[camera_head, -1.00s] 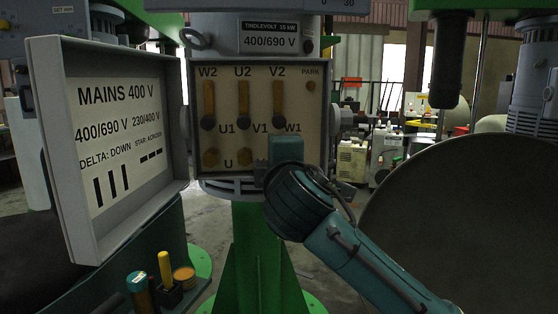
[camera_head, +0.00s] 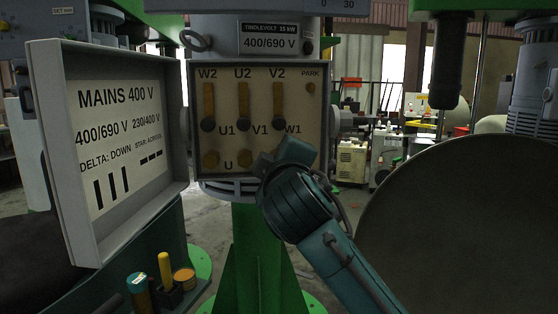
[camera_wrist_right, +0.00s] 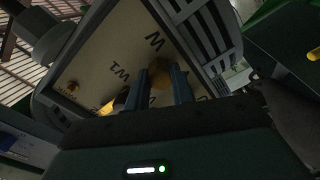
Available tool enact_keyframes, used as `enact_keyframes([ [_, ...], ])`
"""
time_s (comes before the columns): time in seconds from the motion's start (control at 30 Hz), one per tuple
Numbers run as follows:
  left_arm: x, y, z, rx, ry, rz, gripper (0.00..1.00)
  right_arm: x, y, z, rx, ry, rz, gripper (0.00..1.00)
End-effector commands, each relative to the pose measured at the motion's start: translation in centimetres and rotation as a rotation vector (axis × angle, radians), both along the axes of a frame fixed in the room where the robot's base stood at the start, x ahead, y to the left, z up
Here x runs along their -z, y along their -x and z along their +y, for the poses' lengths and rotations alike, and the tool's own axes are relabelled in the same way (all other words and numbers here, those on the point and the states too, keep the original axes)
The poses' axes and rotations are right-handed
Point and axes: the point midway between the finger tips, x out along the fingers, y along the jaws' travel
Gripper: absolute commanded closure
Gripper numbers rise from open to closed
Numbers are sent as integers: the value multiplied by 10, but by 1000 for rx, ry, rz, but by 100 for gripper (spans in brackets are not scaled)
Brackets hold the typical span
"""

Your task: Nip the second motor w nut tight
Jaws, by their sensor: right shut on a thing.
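The open motor terminal box (camera_head: 318,120) faces me, with U1, V1 and W1 marked under the upper row. The third lower position is hidden behind my right gripper (camera_head: 267,163). In the right wrist view my right gripper (camera_wrist_right: 161,82) has its two fingers closed around a brass nut (camera_wrist_right: 160,77) beside the printed W. Its jaws are turned at a slant to the panel. My left gripper is not in view.
Three brass bars, one of them the right bar (camera_head: 280,100), stand upright above. The box's open lid (camera_head: 125,150) hangs to the left. Small parts stand low at left, including a yellow-topped one (camera_head: 166,270). A large round grey drum (camera_head: 460,230) fills the right.

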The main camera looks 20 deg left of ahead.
Motion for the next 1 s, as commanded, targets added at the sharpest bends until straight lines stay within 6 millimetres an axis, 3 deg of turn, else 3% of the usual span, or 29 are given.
enact_keyframes([
  [0.23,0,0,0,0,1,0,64,0,0,0,0,-3,2,99],
  [0.27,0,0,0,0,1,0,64,0,0,0,0,-3,2,76],
  [0.5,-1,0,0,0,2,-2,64,0,0,0,-1,-2,0,56],
  [0.83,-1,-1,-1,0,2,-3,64,0,3,-1,-2,-1,0,55],
  [1.0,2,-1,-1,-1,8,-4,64,1,22,-9,-3,-3,-2,55],
])
